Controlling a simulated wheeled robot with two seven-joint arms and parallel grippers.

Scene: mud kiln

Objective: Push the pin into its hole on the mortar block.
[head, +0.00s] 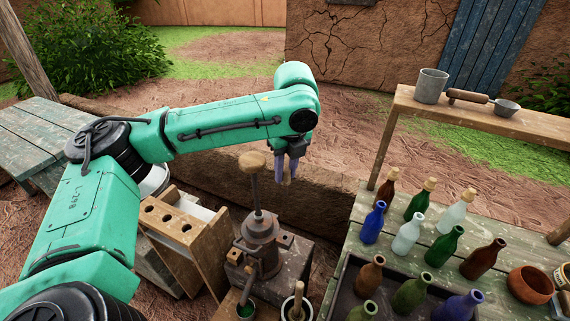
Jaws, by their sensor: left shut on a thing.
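My left gripper (287,178) hangs pointing down from the arm that reaches in from the left. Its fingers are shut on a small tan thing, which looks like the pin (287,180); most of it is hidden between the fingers. The mortar block (296,264) is dark and stands below the gripper, well apart from it. A metal mortar (261,232) sits on the block, with an upright rod topped by a wooden knob (252,160). Small wooden pieces show around the mortar's foot; I cannot make out which hole takes the pin. My right gripper is out of view.
A wooden rack with round holes (181,226) stands left of the block. At right, a green plank table (345,247) holds several corked and open bottles and a dark tray. A raised shelf (424,110) carries a metal cup (431,86) and a ladle (482,99). A low mud wall runs behind.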

